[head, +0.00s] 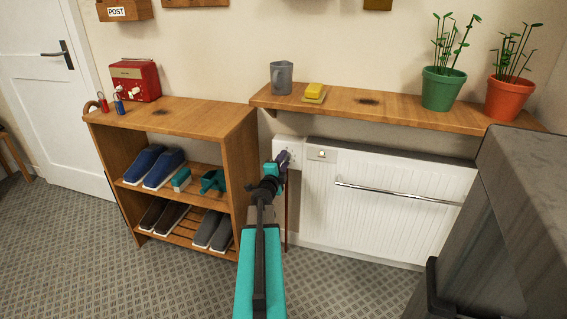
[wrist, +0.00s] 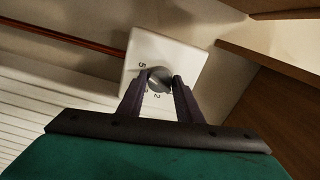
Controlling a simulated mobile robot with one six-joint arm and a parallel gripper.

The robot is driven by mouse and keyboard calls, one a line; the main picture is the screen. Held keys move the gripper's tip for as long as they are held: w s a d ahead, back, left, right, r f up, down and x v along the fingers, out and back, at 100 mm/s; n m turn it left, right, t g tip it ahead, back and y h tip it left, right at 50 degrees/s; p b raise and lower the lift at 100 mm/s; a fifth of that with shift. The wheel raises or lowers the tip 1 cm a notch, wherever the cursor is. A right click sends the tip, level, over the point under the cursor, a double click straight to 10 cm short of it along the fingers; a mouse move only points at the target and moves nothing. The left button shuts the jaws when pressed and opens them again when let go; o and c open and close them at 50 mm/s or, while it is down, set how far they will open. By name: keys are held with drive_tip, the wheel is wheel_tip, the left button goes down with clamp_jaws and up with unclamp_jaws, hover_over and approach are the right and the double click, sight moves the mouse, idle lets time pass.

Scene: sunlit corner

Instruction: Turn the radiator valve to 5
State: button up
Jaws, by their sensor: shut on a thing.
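The radiator valve is a round grey knob (wrist: 159,78) on a square white plate (wrist: 178,50) with dark numbers. In the wrist view a 5 shows left of the knob and a 2 below it; other marks are partly hidden by the fingers. Which number the knob points to I cannot tell. My gripper (wrist: 160,82) is shut on the knob, one dark finger on each side. In the head view the white plate (head: 288,145) is at the radiator's left end, and my gripper (head: 281,161) reaches it, hiding the knob.
The white radiator (head: 385,200) with a rail stands right of the valve. A wooden shelf (head: 400,108) above holds a grey mug (head: 281,77), a yellow sponge (head: 314,90) and two potted plants. A shoe rack (head: 240,165) stands close on the left. The patterned floor in front is clear.

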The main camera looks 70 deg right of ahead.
drive_tip(key=shift+s, duration=0.15)
drive_tip(key=o, duration=1)
drive_tip(key=a+p, duration=0.1)
drive_tip(key=a, duration=0.2)
drive_tip(key=a+p, duration=0.1)
drive_tip(key=a, duration=0.3)
drive_tip(key=a+p, duration=0.1)
drive_tip(key=a, duration=0.3)
drive_tip(key=shift+s+a+r+p, duration=0.1)
drive_tip(key=shift+s+a+p, duration=0.15)
drive_tip(key=shift+p, duration=0.1)
drive_tip(key=a+p, duration=0.1)
drive_tip(key=p, duration=0.3)
drive_tip(key=shift+a, duration=0.2)
drive_tip(key=shift+a+p, duration=0.4)
drive_tip(key=shift+p, duration=0.6)
